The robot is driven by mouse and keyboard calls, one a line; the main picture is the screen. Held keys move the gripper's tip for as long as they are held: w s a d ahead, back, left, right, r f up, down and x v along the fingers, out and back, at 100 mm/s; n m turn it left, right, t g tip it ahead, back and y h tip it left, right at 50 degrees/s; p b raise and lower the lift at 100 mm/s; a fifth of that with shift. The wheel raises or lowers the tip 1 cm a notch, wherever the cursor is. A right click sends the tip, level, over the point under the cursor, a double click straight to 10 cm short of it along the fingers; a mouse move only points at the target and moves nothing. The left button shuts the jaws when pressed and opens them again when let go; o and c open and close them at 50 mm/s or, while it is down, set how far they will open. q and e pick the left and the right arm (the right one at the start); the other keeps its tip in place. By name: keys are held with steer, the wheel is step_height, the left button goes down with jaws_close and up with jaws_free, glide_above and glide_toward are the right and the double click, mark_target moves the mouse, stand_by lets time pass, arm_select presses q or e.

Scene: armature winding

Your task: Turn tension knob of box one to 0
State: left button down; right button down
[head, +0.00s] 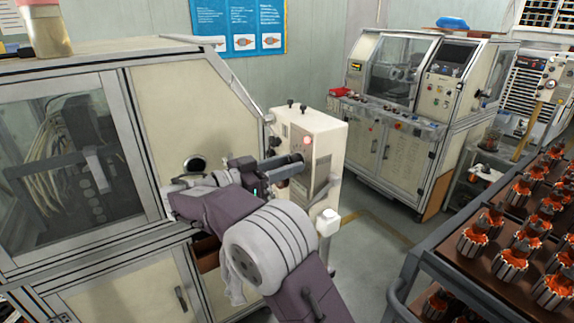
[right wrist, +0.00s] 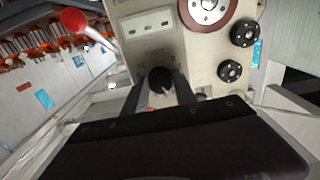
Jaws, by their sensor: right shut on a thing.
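The tension box (head: 306,130) is a cream cabinet in the middle of the head view. In the right wrist view its panel (right wrist: 203,70) faces my gripper. The small black tension knob (right wrist: 158,78) sits low on this panel, with faint printed marks around it that I cannot read. My right gripper (right wrist: 161,88) has its two dark fingers on either side of the knob and is shut on it. In the head view my right gripper (head: 291,163) reaches the box's front; the knob is hidden there. My left gripper is not in view.
The panel also carries a white display strip (right wrist: 150,25), a round dial (right wrist: 207,8), and two black knobs (right wrist: 245,33) at the right. A red ball (right wrist: 73,20) sticks out at the left. A rack of orange-wound armatures (head: 530,235) stands at the right; floor shows between.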

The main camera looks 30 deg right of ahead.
steer(key=n+p, duration=0.1)
steer(key=n, duration=0.4)
steer(key=n+p, duration=0.1)
steer(key=n, duration=0.4)
steer(key=n+p, duration=0.1)
steer(key=n, duration=0.4)
steer(key=shift+s+r+n, duration=0.1)
steer(key=shift+r+n, duration=0.2)
steer(key=shift+n, duration=0.1)
steer(key=n+p, duration=0.3)
steer(key=shift+n, duration=0.4)
steer(key=shift+f+n+p, duration=0.1)
steer(key=shift+n+p, duration=0.5)
steer(key=shift+n, duration=0.2)
steer(key=c, duration=1)
jaws_free()
steer(key=shift+f, duration=0.1)
